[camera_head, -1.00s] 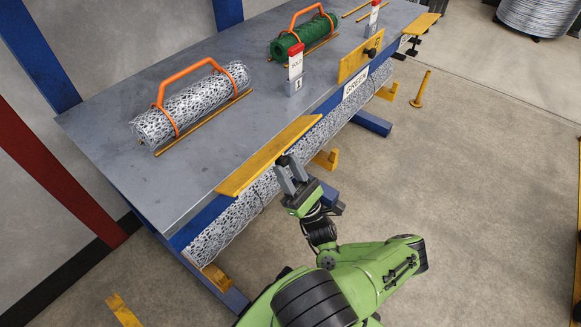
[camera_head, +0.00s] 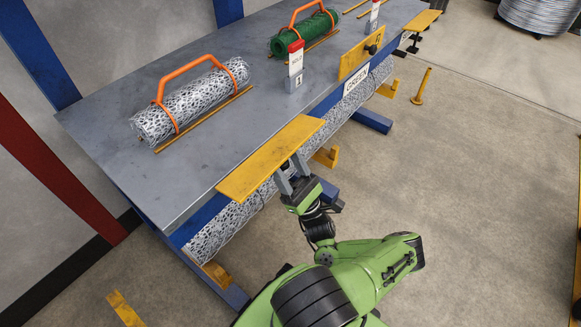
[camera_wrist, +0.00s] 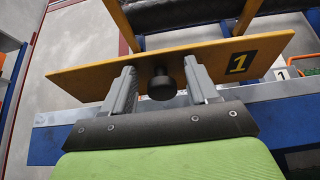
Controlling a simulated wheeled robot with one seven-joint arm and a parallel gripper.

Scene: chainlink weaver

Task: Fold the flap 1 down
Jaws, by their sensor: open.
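Flap 1 (camera_head: 262,162) is a yellow plate on the bench's front edge, tilted outward, with its broad upper face showing in the head view. The wrist view shows the face of flap 1 (camera_wrist: 90,76) with a black "1" label and a dark round knob (camera_wrist: 162,86). My gripper (camera_head: 289,168) is below the outer side of the flap. In the wrist view my gripper (camera_wrist: 160,70) is open, with one finger on each side of the knob and the tips close to the flap. I cannot tell whether they touch it. The head view hides the knob.
A grey bench top (camera_head: 190,165) carries a wire mesh roll (camera_head: 190,103), a green roll (camera_head: 303,35) and a red-and-white tag post (camera_head: 295,66). Flap 2 (camera_head: 358,58) stands upright farther along.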

